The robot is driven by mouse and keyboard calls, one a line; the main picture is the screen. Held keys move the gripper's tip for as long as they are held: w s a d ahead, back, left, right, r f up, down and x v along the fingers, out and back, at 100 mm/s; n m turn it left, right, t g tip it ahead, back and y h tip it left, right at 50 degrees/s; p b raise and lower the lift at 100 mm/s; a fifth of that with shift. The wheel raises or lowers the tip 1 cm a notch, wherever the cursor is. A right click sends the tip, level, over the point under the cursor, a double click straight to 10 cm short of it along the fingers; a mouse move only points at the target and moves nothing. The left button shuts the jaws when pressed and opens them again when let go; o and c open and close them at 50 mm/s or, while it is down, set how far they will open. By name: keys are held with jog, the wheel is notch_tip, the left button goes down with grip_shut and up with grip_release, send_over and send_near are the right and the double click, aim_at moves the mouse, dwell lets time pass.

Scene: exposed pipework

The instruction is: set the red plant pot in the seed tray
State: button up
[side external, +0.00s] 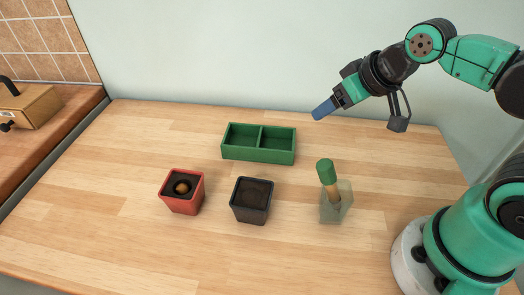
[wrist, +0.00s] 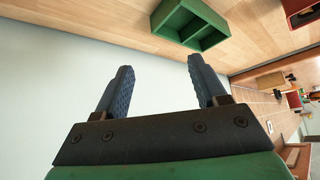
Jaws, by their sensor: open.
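The red plant pot (side external: 182,197) stands upright on the wooden table at the front left, with dark soil and a round brown thing inside. Part of a red pot (wrist: 302,14) shows at the top right of the wrist view. The green seed tray (side external: 258,155) has two compartments, both empty, and sits behind the pots; it also shows in the wrist view (wrist: 190,24). My gripper (side external: 322,110) is raised above the back of the table, right of the tray. In the wrist view its blue fingers (wrist: 160,85) are apart with nothing between them.
A black pot (side external: 251,202) with dark soil stands right of the red pot, in front of the tray. A clear holder (side external: 336,207) with a green-handled tool (side external: 326,175) stands further right. A wooden box (side external: 28,105) is at the far left. The table's left part is clear.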

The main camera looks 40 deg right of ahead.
dwell(0.3)
jog(key=o, duration=0.5)
jog(key=shift+o, duration=0.2)
jog(key=m+g, duration=0.7)
jog(key=m, duration=0.2)
send_over(183, 189)
jog(key=f, duration=0.4)
jog(key=shift+d+f, duration=0.15)
jog(key=shift+d, duration=0.05)
jog(key=shift+a+f, duration=0.2)
jog(key=shift+f, duration=2.75)
